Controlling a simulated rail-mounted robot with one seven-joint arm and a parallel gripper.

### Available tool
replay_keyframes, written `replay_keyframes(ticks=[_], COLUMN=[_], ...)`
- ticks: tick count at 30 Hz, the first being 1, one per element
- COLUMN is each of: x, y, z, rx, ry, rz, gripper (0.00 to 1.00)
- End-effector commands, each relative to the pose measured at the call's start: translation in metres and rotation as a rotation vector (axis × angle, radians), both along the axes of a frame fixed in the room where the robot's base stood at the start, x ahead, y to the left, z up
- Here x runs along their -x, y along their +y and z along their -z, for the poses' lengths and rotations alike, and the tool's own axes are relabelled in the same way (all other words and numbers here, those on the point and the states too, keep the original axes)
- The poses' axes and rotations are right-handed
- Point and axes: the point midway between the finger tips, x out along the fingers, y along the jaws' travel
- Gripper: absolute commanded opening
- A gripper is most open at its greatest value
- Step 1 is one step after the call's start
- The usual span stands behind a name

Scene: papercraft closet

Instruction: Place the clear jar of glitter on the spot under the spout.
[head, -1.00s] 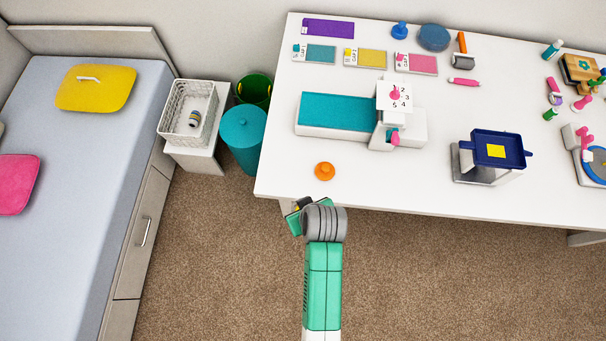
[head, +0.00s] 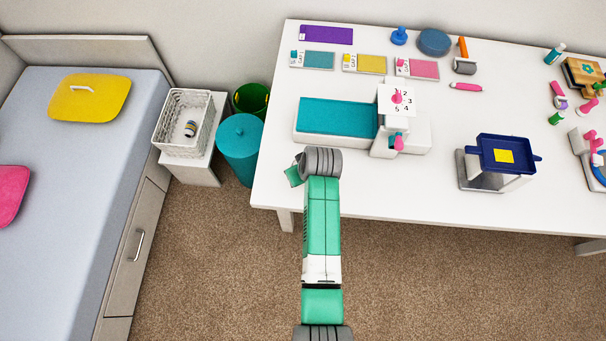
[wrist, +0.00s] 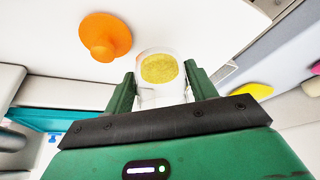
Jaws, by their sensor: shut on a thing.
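In the wrist view, a clear jar (wrist: 161,92) with yellow glitter sits between the two green fingers of my gripper (wrist: 163,86), which is shut on it. In the head view, my gripper (head: 294,175) is over the table's front left edge and my arm hides the jar. A navy tray with a yellow square (head: 503,154) stands on a grey stand at the right. A white machine (head: 405,135) with a teal bed, a number plate and pink knobs stands mid-table. I cannot tell for certain which part is the spout, and the spot under it is not clearly visible.
An orange knob-shaped thing (wrist: 104,36) is close beside the jar in the wrist view; my arm covers it in the head view. Coloured cards (head: 364,63) lie at the back of the white table (head: 420,190). The front middle of the table is clear.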

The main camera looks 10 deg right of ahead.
Motion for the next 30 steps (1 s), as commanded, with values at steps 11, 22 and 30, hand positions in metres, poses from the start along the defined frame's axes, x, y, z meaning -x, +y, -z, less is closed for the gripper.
replay_keyframes(ticks=[11, 22, 30], x=[-0.006, -0.006, -0.006], y=[0.000, 0.000, 0.000], z=[0.036, 0.038, 0.038], rx=[0.000, 0.000, 0.000], ry=[0.000, 0.000, 0.000], rz=[-0.001, 0.000, 0.000], gripper=[0.33, 0.62, 0.78])
